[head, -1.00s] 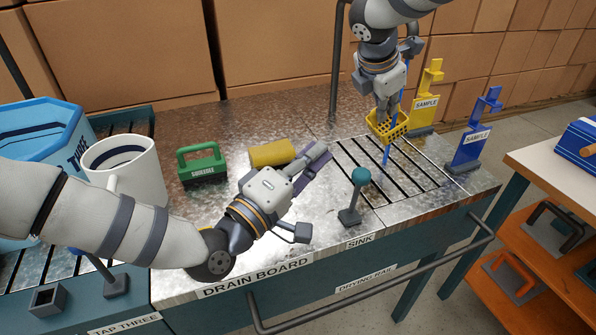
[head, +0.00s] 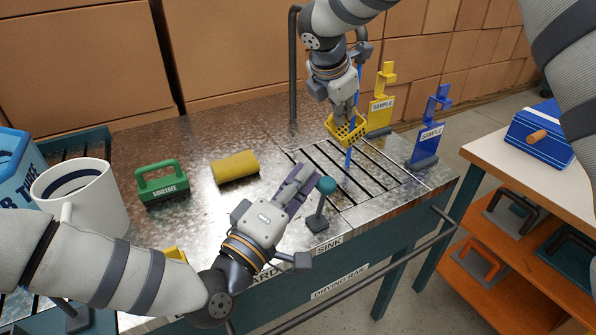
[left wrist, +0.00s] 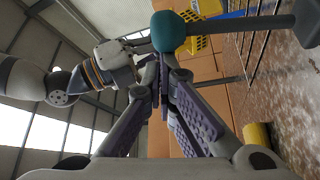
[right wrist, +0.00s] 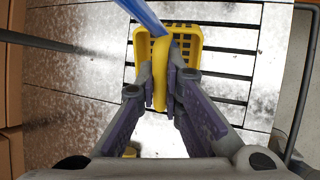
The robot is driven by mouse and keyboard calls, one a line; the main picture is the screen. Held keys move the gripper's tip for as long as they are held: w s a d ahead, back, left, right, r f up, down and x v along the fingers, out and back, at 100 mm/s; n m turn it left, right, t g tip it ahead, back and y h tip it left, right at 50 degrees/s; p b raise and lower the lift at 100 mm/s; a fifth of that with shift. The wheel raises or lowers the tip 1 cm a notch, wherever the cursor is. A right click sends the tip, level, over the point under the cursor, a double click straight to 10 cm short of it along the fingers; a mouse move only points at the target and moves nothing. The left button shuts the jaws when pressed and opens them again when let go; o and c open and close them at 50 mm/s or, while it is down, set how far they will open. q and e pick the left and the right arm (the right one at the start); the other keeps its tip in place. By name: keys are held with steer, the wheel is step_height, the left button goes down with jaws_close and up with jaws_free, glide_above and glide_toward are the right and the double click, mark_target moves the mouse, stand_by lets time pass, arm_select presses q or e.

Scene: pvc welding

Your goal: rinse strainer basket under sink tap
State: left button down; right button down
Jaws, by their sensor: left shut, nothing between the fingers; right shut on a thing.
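The yellow strainer basket (head: 345,129) hangs above the slotted sink grate (head: 335,165). My right gripper (right wrist: 160,85) is shut on its yellow handle (right wrist: 160,70). A blue water stream (head: 349,160) shows above and below the basket; in the right wrist view the stream (right wrist: 142,14) meets the basket area, partly hidden by the handle. The grey tap pipe (head: 293,70) rises behind the sink. The tap lever's teal knob (head: 326,185) stands at the sink's front left. My left gripper (head: 307,178) is shut and empty, close beside the knob; contact is unclear.
Yellow (head: 380,105) and blue (head: 428,140) sample stands are beyond the sink. A drying rail (head: 400,262) runs along the front.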

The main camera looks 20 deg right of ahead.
arm_select(q)
steer(key=s+a, duration=0.2)
steer(key=a, duration=0.7)
steer(key=s+f+n+g+h, duration=0.1)
steer(key=s+f+n+g, duration=0.25)
steer(key=n, duration=1.15)
steer(key=s+f+n+g, duration=0.2)
steer(key=s+n+g, duration=0.3)
steer(key=n, duration=1)
steer(key=w+d+r, duration=0.1)
steer(key=w+d, duration=0.3)
steer(key=d, duration=0.5)
steer(key=shift+w+d+r, duration=0.35)
steer(key=shift+r, duration=0.05)
